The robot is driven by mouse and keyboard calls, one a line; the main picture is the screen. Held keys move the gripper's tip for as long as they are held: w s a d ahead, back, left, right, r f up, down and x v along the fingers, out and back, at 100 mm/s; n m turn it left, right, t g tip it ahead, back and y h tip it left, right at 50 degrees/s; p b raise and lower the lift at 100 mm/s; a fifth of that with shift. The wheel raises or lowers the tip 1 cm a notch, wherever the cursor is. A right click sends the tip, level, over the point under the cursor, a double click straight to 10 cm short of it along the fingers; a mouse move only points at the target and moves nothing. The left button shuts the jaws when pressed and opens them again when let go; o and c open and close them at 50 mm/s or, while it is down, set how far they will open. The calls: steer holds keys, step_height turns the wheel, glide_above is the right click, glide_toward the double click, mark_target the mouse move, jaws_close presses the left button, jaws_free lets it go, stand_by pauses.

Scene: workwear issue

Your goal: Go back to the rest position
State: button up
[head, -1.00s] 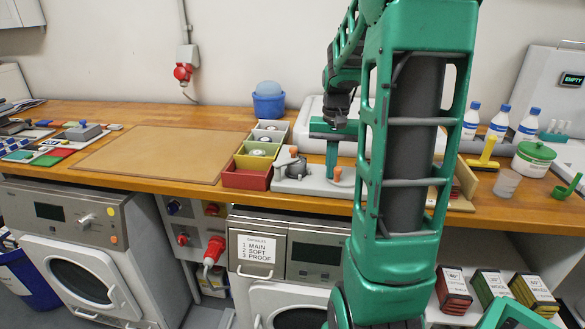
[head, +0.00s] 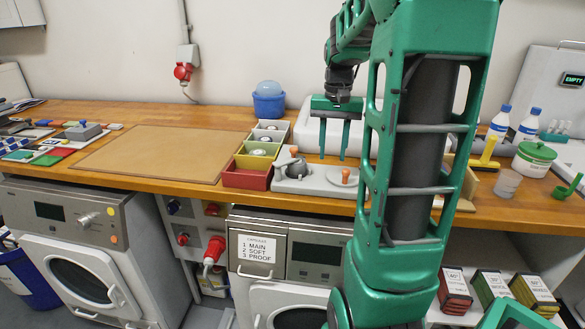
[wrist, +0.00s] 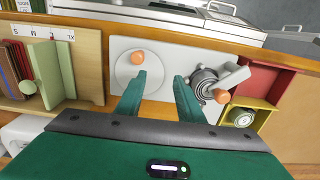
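My gripper (head: 334,150) hangs fingers-down over the counter in the head view, behind the grey-white press plate. Its two green fingers are apart with nothing between them. In the wrist view my gripper (wrist: 158,85) also shows open and empty above the light plate. The plate (head: 318,181) carries a grey metal device (head: 291,168) with an orange knob and a flat round disc (head: 343,177) with another orange knob. In the wrist view the disc (wrist: 128,72) is by the left finger and the device (wrist: 207,90) is by the right finger.
Red, yellow and grey bins (head: 247,178) stand left of the plate. A brown board (head: 155,153) lies bare at left. A blue tub (head: 268,104) stands behind. Bottles (head: 528,124) and a green-lidded pot (head: 533,157) are at right. A wooden rack (wrist: 90,62) shows in the wrist view.

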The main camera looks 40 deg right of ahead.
steer(key=shift+r, duration=0.85)
steer(key=shift+s+a, duration=0.1)
steer(key=s+a+f+n, duration=0.1)
steer(key=s+a+f, duration=0.3)
steer(key=s+a, duration=0.4)
steer(key=s+a+f+n, duration=0.2)
steer(key=s+a+f, duration=0.1)
steer(key=s+a, duration=0.4)
steer(key=s, duration=0.3)
steer(key=shift+a+f, duration=0.35)
steer(key=shift+a, duration=0.05)
steer(key=shift+w+f, duration=0.25)
steer(key=shift+w, duration=0.35)
